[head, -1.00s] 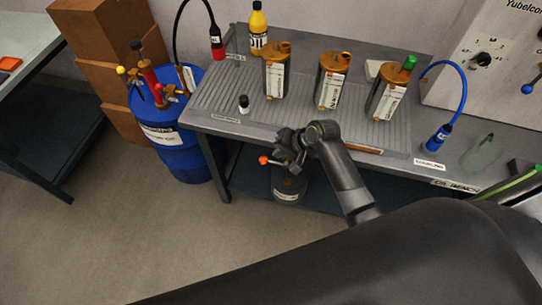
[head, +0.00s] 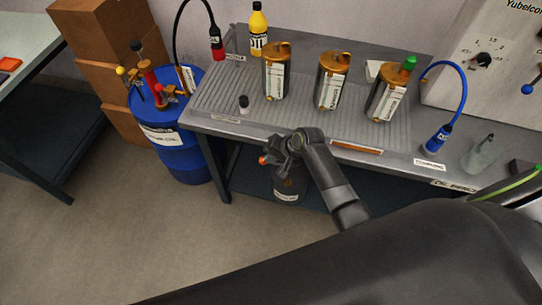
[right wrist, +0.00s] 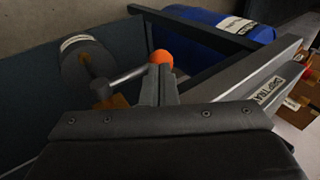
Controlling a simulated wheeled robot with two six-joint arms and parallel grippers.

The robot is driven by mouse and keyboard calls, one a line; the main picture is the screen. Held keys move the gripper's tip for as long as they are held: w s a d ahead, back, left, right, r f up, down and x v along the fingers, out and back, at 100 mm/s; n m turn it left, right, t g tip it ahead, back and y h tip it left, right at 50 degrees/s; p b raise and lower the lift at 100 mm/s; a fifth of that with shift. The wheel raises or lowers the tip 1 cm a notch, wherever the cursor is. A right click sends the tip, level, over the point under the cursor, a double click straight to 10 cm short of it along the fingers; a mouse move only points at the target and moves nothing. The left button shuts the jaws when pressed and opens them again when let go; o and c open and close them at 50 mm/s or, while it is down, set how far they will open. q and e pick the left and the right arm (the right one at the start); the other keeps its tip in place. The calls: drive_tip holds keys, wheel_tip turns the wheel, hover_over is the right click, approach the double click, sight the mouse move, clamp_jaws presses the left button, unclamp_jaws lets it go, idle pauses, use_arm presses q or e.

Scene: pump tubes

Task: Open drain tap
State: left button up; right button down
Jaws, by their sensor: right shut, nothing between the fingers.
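The drain tap's orange ball knob (head: 263,160) shows at the front edge of the bench in the head view. In the right wrist view the orange knob (right wrist: 161,58) sits at the end of a metal lever (right wrist: 122,78). My right gripper (head: 272,154) is right beside the knob in the head view. In the right wrist view its fingers (right wrist: 157,84) are shut and empty, just below the knob; I cannot tell whether they touch it. The tap's body is largely hidden behind my gripper. My left gripper is out of view.
A dark container (head: 289,187) with a white label stands under the bench (head: 215,128). Several pump units, one of them a left pump (head: 276,72), stand on the ribbed tray. A blue drum (head: 180,155) is at the left. The floor in front is clear.

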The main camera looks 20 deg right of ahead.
drive_tip(key=shift+w+a+g+h+p, duration=0.2)
drive_tip(key=shift+g+h+p, duration=0.25)
drive_tip(key=shift+p, duration=0.45)
drive_tip(key=shift+w+a+f+g+h+p, duration=0.1)
drive_tip(key=shift+a+f+g+h+p, duration=0.15)
drive_tip(key=shift+f+g+h+p, duration=0.45)
drive_tip(key=shift+f+t, duration=0.25)
drive_tip(key=shift+f, duration=0.1)
drive_tip(key=shift+w+a+h+p, duration=0.1)
drive_tip(key=shift+h+p, duration=0.2)
drive_tip(key=shift+h, duration=0.05)
drive_tip(key=shift+f+g+h, duration=0.4)
drive_tip(key=shift+g+h, duration=0.4)
drive_tip(key=shift+h, duration=0.1)
